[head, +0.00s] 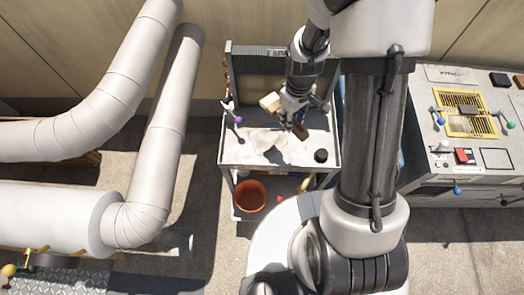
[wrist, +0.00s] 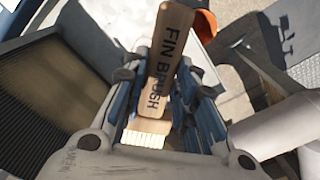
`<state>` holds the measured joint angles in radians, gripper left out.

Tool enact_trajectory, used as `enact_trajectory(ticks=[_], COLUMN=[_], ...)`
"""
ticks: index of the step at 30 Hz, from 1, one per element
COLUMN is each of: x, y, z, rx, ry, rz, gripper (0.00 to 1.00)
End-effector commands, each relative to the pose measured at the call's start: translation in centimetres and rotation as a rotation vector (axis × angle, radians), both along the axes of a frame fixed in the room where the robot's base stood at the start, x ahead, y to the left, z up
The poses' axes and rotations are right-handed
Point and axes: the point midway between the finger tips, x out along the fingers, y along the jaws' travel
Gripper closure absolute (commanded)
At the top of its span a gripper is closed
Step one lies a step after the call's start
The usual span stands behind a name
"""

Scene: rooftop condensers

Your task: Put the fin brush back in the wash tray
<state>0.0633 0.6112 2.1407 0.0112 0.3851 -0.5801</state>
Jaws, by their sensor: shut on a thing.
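The fin brush (wrist: 170,50) has a flat wooden handle lettered "FIN BRUSH" and pale bristles at its lower end in the wrist view. My gripper (wrist: 165,95) is shut on it, with the fingers on both sides. In the head view my gripper (head: 292,112) hangs over the back part of a cart top, and tan parts of the brush (head: 270,102) show beside it. The pale, shallow-rimmed cart top (head: 240,155) looks like the wash tray; a whitish patch lies on it. The gap between brush and tray is hard to judge.
A dark finned panel (head: 262,62) stands at the back of the cart. A purple knob (head: 238,119) and a black round object (head: 320,155) are at the tray's sides. An orange bucket (head: 251,196) sits below. Large pipes (head: 155,130) stand left, a bench (head: 440,165) right.

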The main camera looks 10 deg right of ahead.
Motion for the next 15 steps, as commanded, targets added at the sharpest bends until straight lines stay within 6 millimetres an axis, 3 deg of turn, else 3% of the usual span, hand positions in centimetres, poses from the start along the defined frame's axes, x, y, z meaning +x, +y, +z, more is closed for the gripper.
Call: enact_trajectory(ticks=[3, 9, 15], x=[0.3, 0.4, 0.4], y=[2.5, 5.7, 7.2], z=[-1.5, -3.1, -3.9], rx=[0.000, 0.001, 0.001], ry=[0.000, 0.000, -0.002], rz=[0.272, 0.646, 0.835], gripper=[1.00, 1.00, 1.00])
